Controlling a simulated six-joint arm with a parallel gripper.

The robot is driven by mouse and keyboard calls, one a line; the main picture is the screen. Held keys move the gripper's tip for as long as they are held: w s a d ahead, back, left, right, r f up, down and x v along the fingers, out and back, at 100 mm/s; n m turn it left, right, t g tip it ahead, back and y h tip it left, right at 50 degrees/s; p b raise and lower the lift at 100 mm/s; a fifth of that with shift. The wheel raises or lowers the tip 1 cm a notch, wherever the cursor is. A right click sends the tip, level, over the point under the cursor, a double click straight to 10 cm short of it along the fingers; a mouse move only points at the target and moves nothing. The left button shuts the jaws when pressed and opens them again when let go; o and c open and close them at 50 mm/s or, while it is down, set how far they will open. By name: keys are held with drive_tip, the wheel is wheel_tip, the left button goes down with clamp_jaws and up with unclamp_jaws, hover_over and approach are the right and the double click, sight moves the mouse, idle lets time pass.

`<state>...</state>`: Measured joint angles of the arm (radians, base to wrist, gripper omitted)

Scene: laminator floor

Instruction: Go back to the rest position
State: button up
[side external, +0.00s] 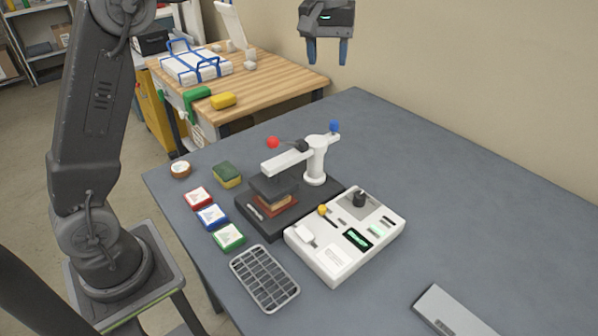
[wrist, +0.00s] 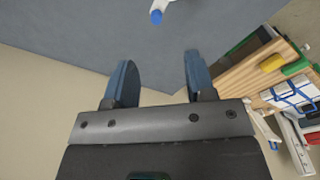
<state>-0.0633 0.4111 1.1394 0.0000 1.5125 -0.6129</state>
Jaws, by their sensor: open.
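My gripper (side external: 328,52) hangs high at the top of the side view, above the back part of the grey table (side external: 480,190) and near the wall. Its two blue fingers are apart with nothing between them. In the wrist view my gripper (wrist: 160,85) also shows open and empty, with bare floor or wall and the table surface beyond. The fingers touch nothing.
A press (side external: 316,160) with a white arm and red and blue knobs stands mid-table. A white control box (side external: 330,262), a wire rack (side external: 265,278), colored blocks (side external: 212,216) and a sponge (side external: 227,174) surround it. A wooden bench (side external: 285,82) stands behind. The table's right side is mostly clear.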

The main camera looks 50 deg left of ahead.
drive_tip(key=s+d+r+m+t, duration=0.1)
drive_tip(key=s+r+m+t, duration=0.15)
drive_tip(key=s, duration=0.75)
drive_tip(key=s+f+m, duration=0.1)
drive_tip(key=s+f, duration=0.2)
drive_tip(key=s, duration=0.3)
drive_tip(key=s+d+f+m+t, duration=0.1)
drive_tip(key=s+f+m, duration=0.1)
drive_tip(key=s, duration=0.4)
drive_tip(key=s+d+f+m+t, duration=0.1)
drive_tip(key=s+f+m, duration=0.1)
drive_tip(key=s+f, duration=0.2)
drive_tip(key=s, duration=0.2)
drive_tip(key=shift+s+f, duration=0.3)
drive_tip(key=shift+f, duration=0.1)
